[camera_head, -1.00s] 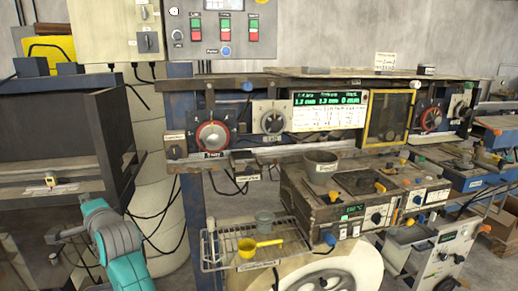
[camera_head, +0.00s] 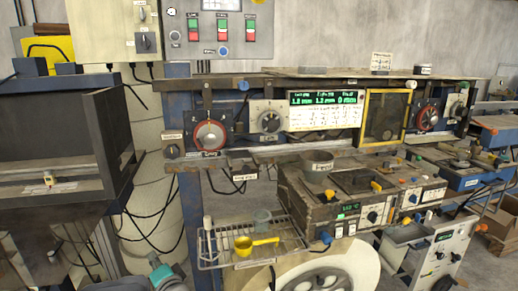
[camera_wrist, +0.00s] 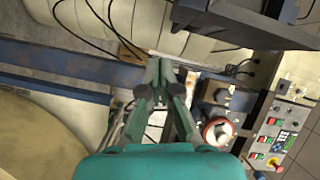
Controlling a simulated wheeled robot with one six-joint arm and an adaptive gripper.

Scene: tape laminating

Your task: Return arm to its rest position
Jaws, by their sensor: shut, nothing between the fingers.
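My gripper (camera_wrist: 160,70) shows in the wrist view, its teal-grey fingers together with nothing between them. It hangs in free air with the machine's blue frame and white drum behind it. In the head view only a small teal part of my arm (camera_head: 165,276) shows at the bottom edge, left of the wire rack. My gripper is out of that view.
The machine's red dial (camera_head: 210,135) and green display panel (camera_head: 325,110) stand behind. A dark hopper (camera_head: 50,125) is at left. Loose black cables hang between hopper and machine.

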